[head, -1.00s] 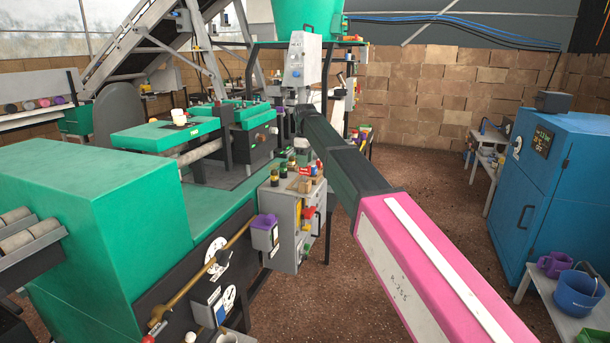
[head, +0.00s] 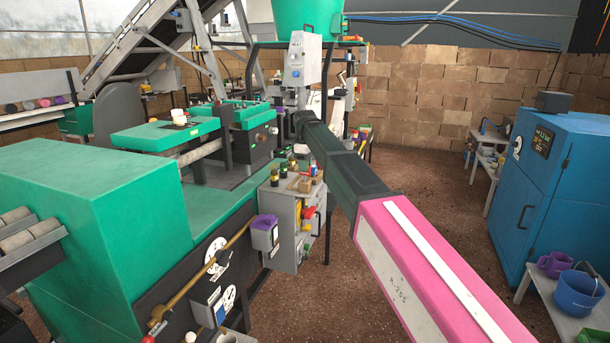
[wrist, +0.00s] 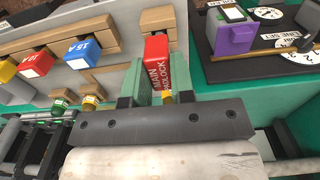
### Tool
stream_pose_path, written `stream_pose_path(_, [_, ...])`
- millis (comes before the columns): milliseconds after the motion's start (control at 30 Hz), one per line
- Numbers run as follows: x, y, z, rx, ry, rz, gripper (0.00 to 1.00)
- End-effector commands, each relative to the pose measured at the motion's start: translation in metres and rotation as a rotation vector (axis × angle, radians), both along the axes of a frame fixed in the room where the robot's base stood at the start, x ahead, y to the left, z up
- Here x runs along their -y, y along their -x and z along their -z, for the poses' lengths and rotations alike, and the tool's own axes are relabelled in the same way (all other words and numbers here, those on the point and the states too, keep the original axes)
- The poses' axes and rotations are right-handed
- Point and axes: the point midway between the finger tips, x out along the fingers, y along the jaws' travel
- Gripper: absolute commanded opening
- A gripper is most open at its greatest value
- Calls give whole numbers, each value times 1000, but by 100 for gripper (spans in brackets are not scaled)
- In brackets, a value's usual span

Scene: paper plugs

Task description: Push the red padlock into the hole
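The red padlock (wrist: 157,65) is a red block with white lettering, between the two fingers of my gripper (wrist: 157,84) in the wrist view. Both fingers look close against its sides. Its far end meets a wooden block (wrist: 161,20) on a grey panel (wrist: 112,45). The hole itself is hidden. A small yellow part (wrist: 168,97) shows beside the padlock's near end.
Blue (wrist: 82,54), red (wrist: 35,65) and yellow (wrist: 7,71) plugs sit on wooden blocks to the left. A purple box (wrist: 234,40) is at the right. The green machine (head: 90,200) fills the left of the head view. The floor (head: 430,160) behind my arm is clear.

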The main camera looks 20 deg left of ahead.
Motion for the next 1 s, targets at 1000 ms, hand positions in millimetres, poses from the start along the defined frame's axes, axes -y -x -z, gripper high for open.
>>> stream_pose_path(1000, [0, 0, -24, 1, 0, 0, 0])
